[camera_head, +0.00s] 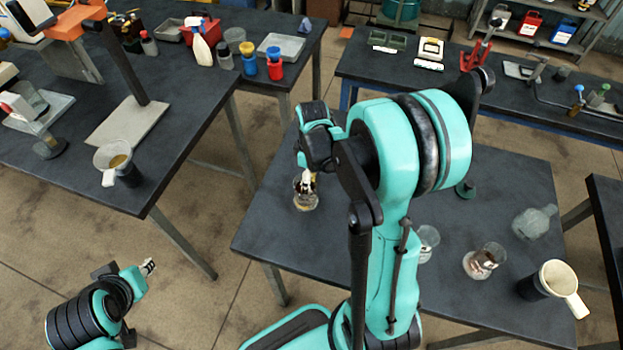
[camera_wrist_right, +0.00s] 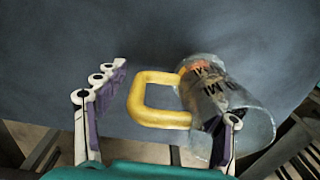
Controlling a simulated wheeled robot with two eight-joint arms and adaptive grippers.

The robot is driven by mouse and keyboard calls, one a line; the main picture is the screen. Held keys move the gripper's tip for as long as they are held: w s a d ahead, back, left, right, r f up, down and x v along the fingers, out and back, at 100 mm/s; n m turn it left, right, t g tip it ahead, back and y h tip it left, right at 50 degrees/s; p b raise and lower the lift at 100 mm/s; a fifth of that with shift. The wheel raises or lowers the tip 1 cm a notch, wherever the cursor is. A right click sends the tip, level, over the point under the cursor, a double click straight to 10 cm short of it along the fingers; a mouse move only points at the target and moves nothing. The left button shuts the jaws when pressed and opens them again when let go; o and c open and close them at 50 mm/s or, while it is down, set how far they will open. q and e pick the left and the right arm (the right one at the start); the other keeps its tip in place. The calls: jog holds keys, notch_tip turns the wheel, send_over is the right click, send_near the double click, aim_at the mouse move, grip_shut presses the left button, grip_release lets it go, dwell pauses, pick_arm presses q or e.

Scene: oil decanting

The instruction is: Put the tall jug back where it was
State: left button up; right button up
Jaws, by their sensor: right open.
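A clear jug with dark printing and a yellow handle (camera_wrist_right: 160,100) stands near the edge of the middle table. It is likely the tall jug; in the head view its glass body (camera_head: 306,200) shows below my right gripper (camera_head: 308,178). In the right wrist view my right gripper (camera_wrist_right: 158,112) is open. The handle lies between its two fingers, with a clear gap to the left finger. The right finger overlaps the jug's body in the picture; I cannot tell if it touches. My left gripper (camera_head: 148,267) is over the floor at lower left, too small to judge.
On the middle table (camera_head: 275,230), glass beakers (camera_head: 484,262), a clear flask (camera_head: 535,221) and a dark jug with a pale handle (camera_head: 540,287) stand to the right. Another pale-handled jug (camera_head: 117,165) is on the left table. My right arm hides much of the middle table.

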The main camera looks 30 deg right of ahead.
jog(key=shift+r, duration=0.25)
notch_tip(320, 180, up, 11)
jog(key=p, duration=0.3)
jog(key=shift+d+f+p, duration=0.1)
jog(key=shift+p, duration=0.2)
jog(key=shift+r, duration=0.6)
jog(key=s+a+r+m+t, duration=0.5)
jog(key=s+a+m+t, duration=0.2)
jog(key=a, duration=0.4)
jog(key=shift+s+m, duration=0.6)
jog(key=shift+s, duration=0.2)
jog(key=shift+a, duration=0.1)
notch_tip(320, 180, down, 7)
jog(key=b, duration=0.7)
jog(key=shift+f, duration=0.1)
